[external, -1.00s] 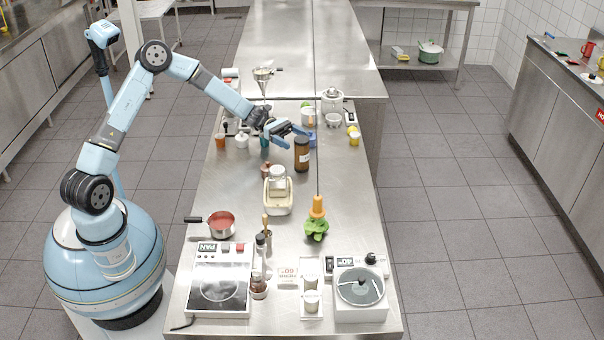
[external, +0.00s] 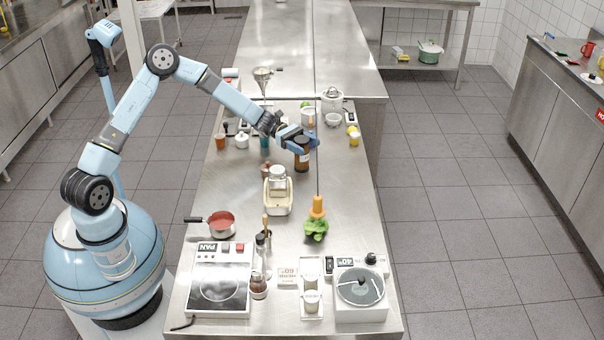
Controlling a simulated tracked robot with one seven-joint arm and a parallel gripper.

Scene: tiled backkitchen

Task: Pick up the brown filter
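No object clearly reads as a filter at this size. A dark brown cylinder, like a jar with a pale label (external: 302,164), stands upright on the steel table, right of the middle. My gripper (external: 304,144) is at its upper part, and the blue fingers hide its top. I cannot tell whether the fingers touch it or how far apart they are. A smaller orange-brown cup (external: 220,143) stands by the table's left edge, and a small brown item (external: 265,170) stands left of the cylinder.
A cream device (external: 278,197) stands in front of the brown cylinder. A red-filled pan (external: 221,223) and a hotplate (external: 219,284) are nearer. Bare steel (external: 350,190) shows at right.

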